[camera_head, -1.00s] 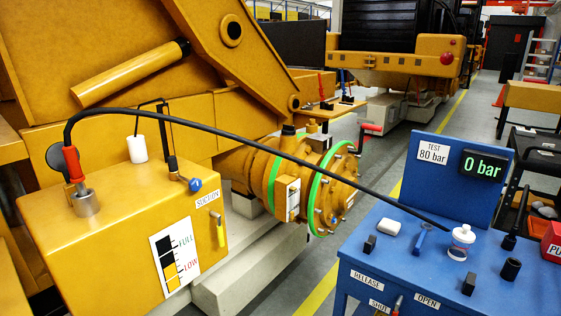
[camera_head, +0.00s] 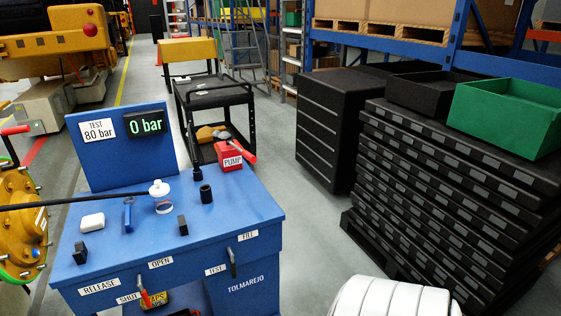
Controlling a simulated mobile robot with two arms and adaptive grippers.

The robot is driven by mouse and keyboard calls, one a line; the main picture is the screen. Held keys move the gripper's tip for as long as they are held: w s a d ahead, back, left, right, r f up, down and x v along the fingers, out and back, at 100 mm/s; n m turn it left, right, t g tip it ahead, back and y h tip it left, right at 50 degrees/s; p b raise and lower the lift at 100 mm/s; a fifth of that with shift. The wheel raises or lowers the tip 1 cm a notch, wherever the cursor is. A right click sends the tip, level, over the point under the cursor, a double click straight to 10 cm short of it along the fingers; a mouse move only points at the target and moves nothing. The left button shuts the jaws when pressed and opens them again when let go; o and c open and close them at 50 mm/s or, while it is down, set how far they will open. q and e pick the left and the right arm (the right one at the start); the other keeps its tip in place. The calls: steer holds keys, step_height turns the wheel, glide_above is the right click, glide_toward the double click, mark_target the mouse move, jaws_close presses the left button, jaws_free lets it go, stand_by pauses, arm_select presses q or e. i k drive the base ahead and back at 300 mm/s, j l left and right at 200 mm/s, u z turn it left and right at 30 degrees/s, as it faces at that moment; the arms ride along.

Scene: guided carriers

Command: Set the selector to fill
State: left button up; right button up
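The selector is a small black lever (camera_head: 233,263) on the front face of the blue test bench (camera_head: 262,207), in the lower middle of the head view. It hangs nearly straight down. A TEST label (camera_head: 215,270) sits to its left, close to its lower end, and a FILL label (camera_head: 248,236) sits up to its right. The lever is not turned towards the FILL label. Neither of my grippers shows in the view, and nothing is seen touching the lever.
A red-handled lever (camera_head: 145,298) sits between the SHUT and OPEN labels. On the bench stand a white bottle (camera_head: 161,197), a red PUMP box (camera_head: 230,157) and a display reading 0 bar (camera_head: 146,123).

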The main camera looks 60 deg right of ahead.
mark_target(233, 262)
steer(key=z, duration=1.5)
